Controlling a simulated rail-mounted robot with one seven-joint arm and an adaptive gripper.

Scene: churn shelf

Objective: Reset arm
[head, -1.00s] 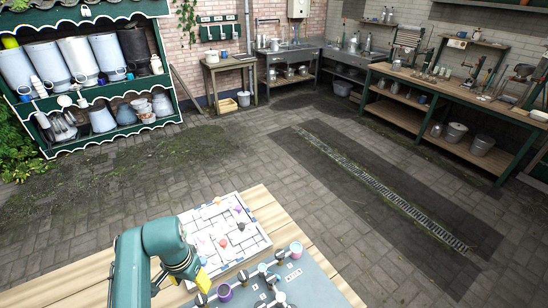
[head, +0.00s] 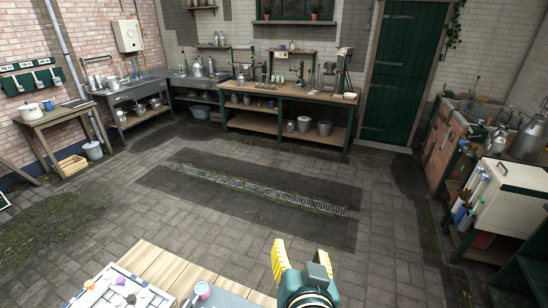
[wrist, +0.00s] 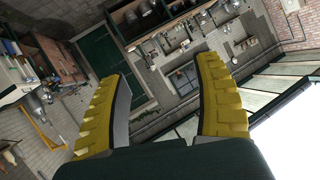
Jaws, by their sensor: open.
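My gripper (head: 301,258) is at the bottom centre of the head view, raised and pointing up. Its two yellow ribbed fingers are spread apart. In the wrist view my gripper (wrist: 165,100) is open, with nothing between the fingers. Past the fingers, the wrist view shows the wall, the green door (wrist: 107,75) and the workbench tilted. In the head view the wooden table (head: 165,265) is cut off at the bottom left, left of my gripper.
A long workbench (head: 290,98) stands along the back wall, beside a green door (head: 398,75). A side table (head: 62,122) is at the left. A white chest (head: 510,195) and brick-fronted counter (head: 440,140) stand at the right. The paved floor (head: 240,235) between is clear.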

